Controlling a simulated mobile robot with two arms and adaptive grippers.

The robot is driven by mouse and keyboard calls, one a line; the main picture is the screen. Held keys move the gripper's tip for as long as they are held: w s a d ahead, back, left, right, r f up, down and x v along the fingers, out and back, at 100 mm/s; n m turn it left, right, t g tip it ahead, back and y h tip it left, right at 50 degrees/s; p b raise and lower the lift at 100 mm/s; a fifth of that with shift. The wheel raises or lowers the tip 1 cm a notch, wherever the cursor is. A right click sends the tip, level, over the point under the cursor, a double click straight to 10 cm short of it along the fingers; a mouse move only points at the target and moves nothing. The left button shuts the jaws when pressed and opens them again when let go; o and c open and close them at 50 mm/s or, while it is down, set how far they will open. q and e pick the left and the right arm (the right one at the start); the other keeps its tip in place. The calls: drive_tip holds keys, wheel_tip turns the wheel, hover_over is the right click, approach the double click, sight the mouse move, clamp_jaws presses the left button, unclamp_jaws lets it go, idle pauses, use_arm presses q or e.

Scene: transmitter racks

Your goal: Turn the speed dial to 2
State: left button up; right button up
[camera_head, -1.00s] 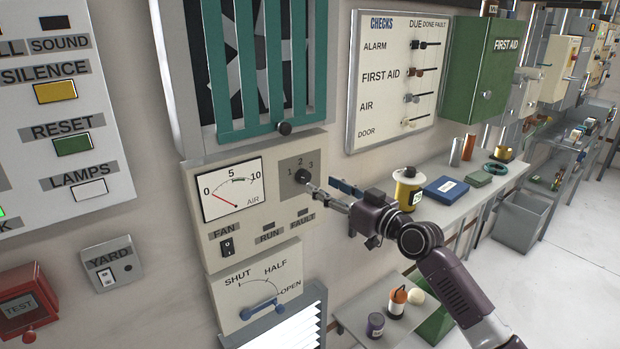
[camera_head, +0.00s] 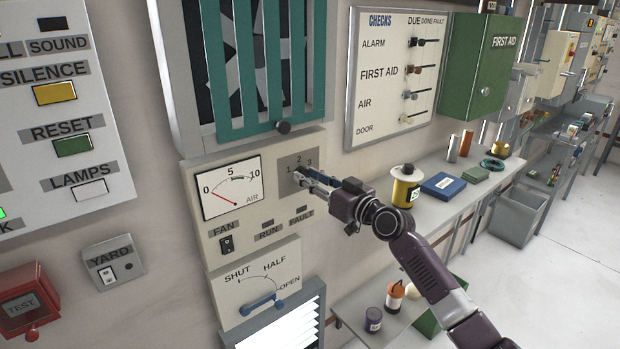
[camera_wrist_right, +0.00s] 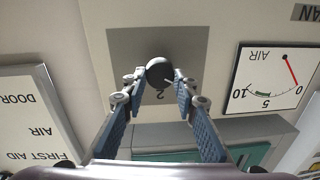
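The speed dial is a small dark round knob on a grey plate (camera_head: 287,161) marked 1, 2 and 3, right of the air gauge. In the right wrist view the knob (camera_wrist_right: 159,70) appears upside down, with the 2 below it. A thin light mark on the knob slants toward the lower right there, on the side of the 1. My right gripper (camera_head: 302,177) is at the dial; its fingers (camera_wrist_right: 159,78) stand apart on either side of the knob. Whether the tips touch it is unclear. In the head view the gripper partly hides the knob. My left gripper is out of view.
Above is a teal-barred fan grille (camera_head: 270,70); below are the fan switch (camera_head: 227,244) and a blue shut/half/open lever (camera_head: 262,303). A checks board (camera_head: 392,75) hangs to the right.

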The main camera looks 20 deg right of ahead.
drive_tip(key=c, duration=0.4)
drive_tip(key=shift+m, duration=0.3)
drive_tip(key=m+b, duration=0.1)
drive_tip(key=m, duration=0.7)
drive_tip(key=shift+f, duration=0.1)
drive_tip(key=shift+d+m+t+p, duration=0.1)
drive_tip(key=shift+m+t+p, duration=0.25)
drive_tip(key=shift+m, duration=1.35)
drive_tip(key=shift+f, duration=0.1)
